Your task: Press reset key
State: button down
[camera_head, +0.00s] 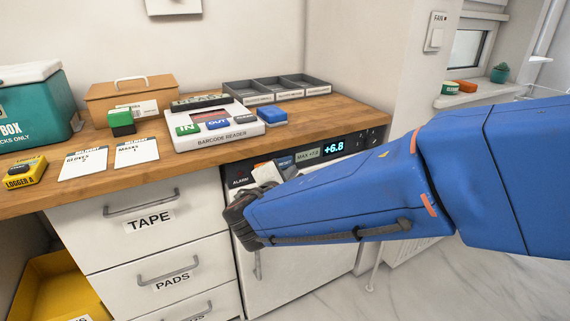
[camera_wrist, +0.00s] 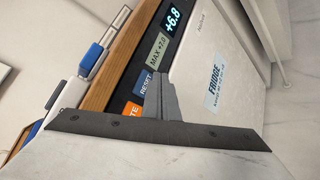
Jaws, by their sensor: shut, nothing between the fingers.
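The reset key (camera_wrist: 146,83) is a dark blue key labelled RESET on the black panel of the fridge front. In the head view the reset key (camera_head: 285,162) shows just above my blue arm. My gripper (camera_wrist: 160,80) is shut and empty, its grey fingertips close beside the reset key in the wrist view. I cannot tell whether they touch it. That orange key also shows, partly covered, in the wrist view (camera_wrist: 132,109).
The panel also bears a MAX label (camera_head: 307,154) and a display (camera_head: 333,146) reading +6.8. The wooden counter (camera_head: 340,112) overhangs it, with a barcode reader (camera_head: 222,138) on top. The drawer unit (camera_head: 150,245) stands left; the fridge door (camera_head: 310,270) is below.

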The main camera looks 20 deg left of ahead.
jog(key=s+d, duration=0.2)
jog(key=d, duration=0.1)
jog(key=shift+s, duration=0.3)
dwell(0.6)
jog(key=w+d+f+m+g+h, duration=0.1)
jog(key=d+m+g+h, duration=0.35)
jog(key=d, duration=1.25)
jog(key=w+d+f+m+g+h, duration=0.15)
jog(key=d+m, duration=0.55)
jog(key=d, duration=1.1)
jog(key=s+d+f+m+g, duration=0.2)
jog(key=s+d+m+g, duration=0.3)
jog(key=s+d, duration=0.5)
jog(key=s+d+f+m+y, duration=0.2)
jog(key=s+d+m+y, duration=0.2)
jog(key=s+m, duration=0.5)
jog(key=shift+s+d+y, duration=0.2)
jog(key=shift+s+y, duration=0.1)
jog(key=shift+s, duration=0.9)
